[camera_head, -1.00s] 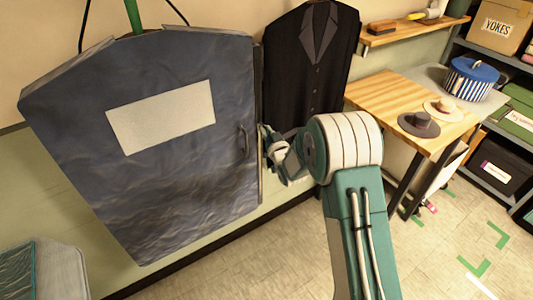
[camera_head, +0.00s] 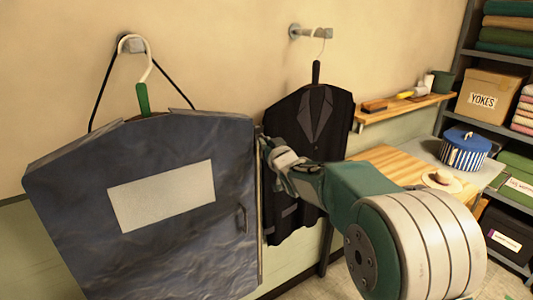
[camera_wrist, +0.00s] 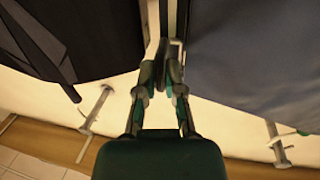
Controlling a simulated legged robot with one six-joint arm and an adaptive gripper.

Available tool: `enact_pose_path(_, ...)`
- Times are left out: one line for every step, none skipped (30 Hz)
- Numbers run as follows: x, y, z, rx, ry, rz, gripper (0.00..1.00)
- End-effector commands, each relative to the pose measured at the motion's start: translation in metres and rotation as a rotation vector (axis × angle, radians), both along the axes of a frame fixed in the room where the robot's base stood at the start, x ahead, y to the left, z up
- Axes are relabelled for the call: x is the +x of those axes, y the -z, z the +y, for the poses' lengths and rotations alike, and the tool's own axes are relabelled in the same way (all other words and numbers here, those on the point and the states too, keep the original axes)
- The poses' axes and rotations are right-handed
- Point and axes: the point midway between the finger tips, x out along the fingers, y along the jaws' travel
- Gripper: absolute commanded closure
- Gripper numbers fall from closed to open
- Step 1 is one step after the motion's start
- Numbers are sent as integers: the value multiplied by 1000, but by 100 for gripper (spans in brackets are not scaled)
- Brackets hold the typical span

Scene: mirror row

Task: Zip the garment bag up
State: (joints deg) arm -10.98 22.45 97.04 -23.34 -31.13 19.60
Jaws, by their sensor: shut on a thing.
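The blue-grey garment bag (camera_head: 100,250) hangs at the left with a blank pale panel (camera_head: 162,197) on its front and a dark handle (camera_head: 243,220) near its right side. Its zip edge (camera_head: 260,240) runs down that right side. My gripper (camera_head: 267,148) is at the upper part of this edge, well above the handle. In the wrist view the bag (camera_wrist: 255,45) is on the right, and my gripper (camera_wrist: 171,62) is shut at the strip along its edge. The thing between the fingertips, seemingly the zip pull, is mostly hidden.
A black suit jacket (camera_head: 312,135) hangs close to the right of the bag, partly behind my arm. Wall hooks (camera_head: 130,43) and (camera_head: 310,32) hold the hangers. A wooden shelf (camera_head: 400,107), a table (camera_head: 385,160) and shelving (camera_head: 510,125) stand at the right.

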Motion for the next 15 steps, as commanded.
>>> enact_pose_path(0,-8,1,5,-1,-12,100)
enact_pose_path(0,-8,1,5,-1,-13,100)
enact_pose_path(0,-9,1,6,-1,-14,100)
enact_pose_path(0,-10,1,6,-1,-15,100)
enact_pose_path(1,-10,1,7,-1,-16,100)
enact_pose_path(1,-11,1,7,-1,-17,100)
enact_pose_path(0,-11,1,7,-1,-18,100)
enact_pose_path(0,-11,1,7,-1,-18,100)
enact_pose_path(0,-12,0,8,-1,-18,100)
enact_pose_path(0,-12,1,8,-1,-19,100)
enact_pose_path(0,-12,1,8,-1,-19,100)
enact_pose_path(0,-13,1,9,-1,-20,80)
enact_pose_path(0,-13,0,9,-1,-21,66)
enact_pose_path(0,-13,1,9,-2,-21,53)
enact_pose_path(-1,-14,1,9,-2,-22,53)
